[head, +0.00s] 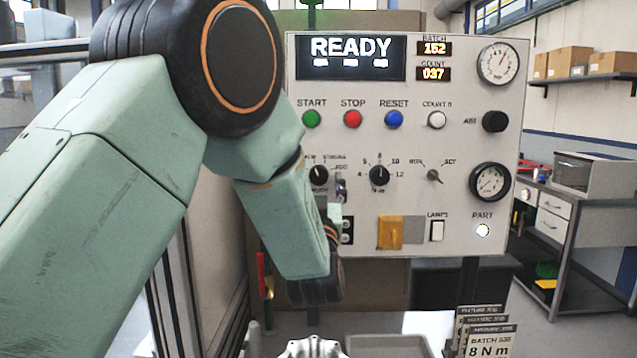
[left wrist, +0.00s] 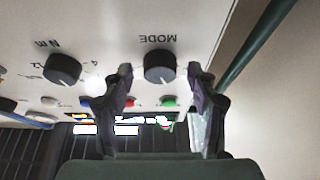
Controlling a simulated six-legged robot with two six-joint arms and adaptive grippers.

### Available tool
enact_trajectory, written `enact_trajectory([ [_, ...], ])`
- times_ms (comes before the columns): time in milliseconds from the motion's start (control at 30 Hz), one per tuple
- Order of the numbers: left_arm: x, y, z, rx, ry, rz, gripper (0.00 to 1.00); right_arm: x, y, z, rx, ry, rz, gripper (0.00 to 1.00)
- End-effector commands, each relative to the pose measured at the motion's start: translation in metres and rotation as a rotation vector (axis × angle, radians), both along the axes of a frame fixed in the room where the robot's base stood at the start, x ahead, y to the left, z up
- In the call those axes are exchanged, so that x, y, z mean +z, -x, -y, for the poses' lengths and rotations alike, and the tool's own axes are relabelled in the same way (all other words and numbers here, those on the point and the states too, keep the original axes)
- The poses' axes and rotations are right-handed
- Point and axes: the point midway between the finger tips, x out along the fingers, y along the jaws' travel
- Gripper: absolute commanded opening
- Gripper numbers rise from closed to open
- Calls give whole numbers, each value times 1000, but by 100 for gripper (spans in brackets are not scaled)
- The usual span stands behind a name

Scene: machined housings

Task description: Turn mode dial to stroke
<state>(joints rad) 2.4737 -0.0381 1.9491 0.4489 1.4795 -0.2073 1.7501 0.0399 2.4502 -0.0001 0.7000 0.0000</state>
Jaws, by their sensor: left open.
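The mode dial (head: 319,174) is a black round knob on the left part of the pale control panel (head: 460,130). The label STROKE is above it, and my left arm hides part of the label arc. Its pointer is too small to read surely. In the left wrist view the panel appears upside down, with the dial (left wrist: 160,67) beside the word MODE. My left gripper (left wrist: 160,78) is open, one finger on each side of the dial in that picture. I cannot tell whether the fingers touch it. In the head view the gripper (head: 338,190) is small and partly hidden beside the dial.
The Nm dial (head: 379,175) sits right of the mode dial. The START (head: 312,119), STOP (head: 353,118) and RESET (head: 394,118) buttons are above. A yellow cover (head: 390,232) and a lamp switch (head: 437,231) are below. A grey tray (head: 388,346) lies in front.

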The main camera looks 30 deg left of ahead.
Motion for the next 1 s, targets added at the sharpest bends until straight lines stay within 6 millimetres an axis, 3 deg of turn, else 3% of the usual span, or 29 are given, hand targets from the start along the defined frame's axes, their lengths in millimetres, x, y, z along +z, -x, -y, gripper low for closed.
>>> enact_trajectory([
  [267,0,-1,-1,0,0,-1,59,0,0,0,0,0,0,40],
  [900,0,-1,0,0,0,0,4,0,0,0,0,0,0,40],
  [1000,0,-1,-1,0,-2,-1,4,0,0,0,0,0,0,40],
])
